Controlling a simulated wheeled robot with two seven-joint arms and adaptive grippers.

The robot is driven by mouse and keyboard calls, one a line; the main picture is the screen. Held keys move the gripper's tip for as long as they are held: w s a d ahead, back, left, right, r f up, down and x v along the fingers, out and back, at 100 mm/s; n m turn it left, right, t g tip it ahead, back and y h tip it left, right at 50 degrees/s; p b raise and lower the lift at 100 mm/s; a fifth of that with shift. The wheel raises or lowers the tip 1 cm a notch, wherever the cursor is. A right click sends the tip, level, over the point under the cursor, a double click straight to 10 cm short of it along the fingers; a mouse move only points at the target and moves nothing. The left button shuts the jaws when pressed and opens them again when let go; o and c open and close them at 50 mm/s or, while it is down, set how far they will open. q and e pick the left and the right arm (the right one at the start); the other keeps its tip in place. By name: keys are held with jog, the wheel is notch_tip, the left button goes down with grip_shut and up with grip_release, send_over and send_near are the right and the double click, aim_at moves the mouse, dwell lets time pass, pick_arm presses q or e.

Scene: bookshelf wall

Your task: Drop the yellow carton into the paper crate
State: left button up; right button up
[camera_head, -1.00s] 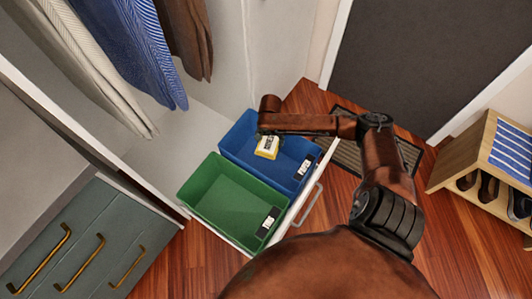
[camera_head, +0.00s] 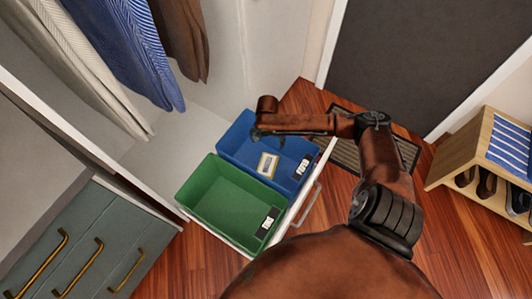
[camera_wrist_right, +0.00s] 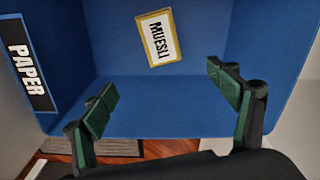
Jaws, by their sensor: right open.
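The yellow carton (camera_head: 267,165), with a white face, lies in the blue paper crate (camera_head: 236,153). In the right wrist view the carton (camera_wrist_right: 159,37) shows a white label reading MUESLI with a yellow border, and the crate (camera_wrist_right: 200,117) carries a PAPER label. My right gripper (camera_head: 266,135) is over the crate. In the right wrist view its two fingers (camera_wrist_right: 163,96) are wide apart with nothing between them, and the carton is beyond the fingertips. My left gripper is not in view.
A green crate (camera_head: 185,190) stands beside the blue one in a pulled-out drawer with a grey handle (camera_head: 308,204). Clothes (camera_head: 120,50) hang above left. A drawer unit (camera_head: 75,250) is at lower left and a shoe bench (camera_head: 485,160) at right.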

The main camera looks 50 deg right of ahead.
jog(key=shift+r, duration=0.1)
notch_tip(320, 180, up, 12)
dwell(0.5)
jog(key=shift+a, duration=0.1)
